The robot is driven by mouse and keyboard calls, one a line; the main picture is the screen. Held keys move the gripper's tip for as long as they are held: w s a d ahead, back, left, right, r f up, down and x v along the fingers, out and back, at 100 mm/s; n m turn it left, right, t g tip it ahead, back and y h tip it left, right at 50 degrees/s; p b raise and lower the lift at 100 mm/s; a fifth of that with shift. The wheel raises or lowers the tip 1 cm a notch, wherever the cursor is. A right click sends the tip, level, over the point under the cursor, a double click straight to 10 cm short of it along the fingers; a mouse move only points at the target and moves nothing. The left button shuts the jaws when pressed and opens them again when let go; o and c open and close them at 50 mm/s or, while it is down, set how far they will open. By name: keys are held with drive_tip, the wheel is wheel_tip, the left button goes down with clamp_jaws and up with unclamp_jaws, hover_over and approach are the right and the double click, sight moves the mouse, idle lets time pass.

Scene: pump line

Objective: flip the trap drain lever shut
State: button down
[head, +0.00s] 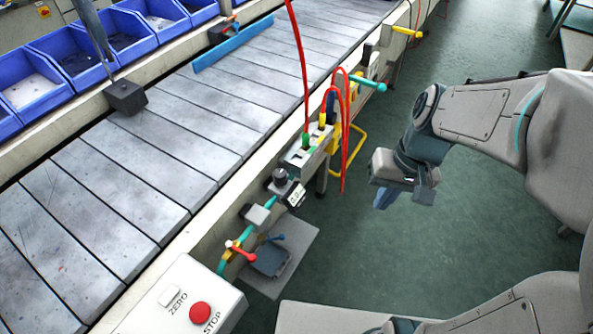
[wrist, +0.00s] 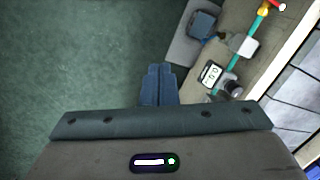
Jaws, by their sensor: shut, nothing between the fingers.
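A teal pipe (head: 247,232) runs along the conveyor's side with a red lever (head: 241,253) and, near it, a short blue lever (head: 274,238) above a dark blue-grey box (head: 270,260). I cannot tell for sure which lever is the trap drain lever. In the wrist view the red lever (wrist: 277,5) is cut by the top edge, and the box (wrist: 203,24) and the blue lever's end (wrist: 221,36) are small. My gripper (head: 384,198) is shut and empty, pointing down over the floor, right of the line and apart from it. Its fingers (wrist: 158,84) are together.
A small display (head: 295,195), a dark knob (head: 281,179) and a valve block (head: 306,151) with red hoses (head: 302,70) sit along the conveyor's side (head: 160,150). A box with a red stop button (head: 200,312) stands in front. The green floor around my gripper is clear.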

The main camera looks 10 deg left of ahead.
sight(273, 239)
drive_tip(key=w+a+f+g+y+b, duration=0.1)
drive_tip(key=w+a+f+y+b, duration=0.3)
drive_tip(key=f, duration=0.7)
drive_tip(key=w+a+f+g+y+b, duration=0.1)
drive_tip(key=w+a+f+y+b, duration=0.4)
drive_tip(key=f+b, duration=0.4)
drive_tip(key=w+a+f+g+y+b, duration=0.2)
drive_tip(key=w+a+f+y+b, duration=0.2)
drive_tip(key=f, duration=1.1)
drive_tip(key=w+y+b, duration=0.1)
drive_tip(key=w+b, duration=0.1)
drive_tip(key=b, duration=0.1)
drive_tip(key=shift+w+a+f, duration=0.15)
drive_tip(key=shift+a+f, duration=0.05)
drive_tip(key=shift+a, duration=0.2)
drive_tip(key=s+a+b, duration=0.4)
drive_tip(key=s+a, duration=0.2)
drive_tip(key=a, duration=0.1)
drive_tip(key=shift+a, duration=0.25)
drive_tip(key=shift+s+t+y, duration=0.1)
drive_tip(key=shift+t+y, duration=0.2)
drive_tip(key=shift+s+d+m+t, duration=0.1)
drive_tip(key=shift+d+m+t, duration=0.1)
drive_tip(key=shift+m+t, duration=0.15)
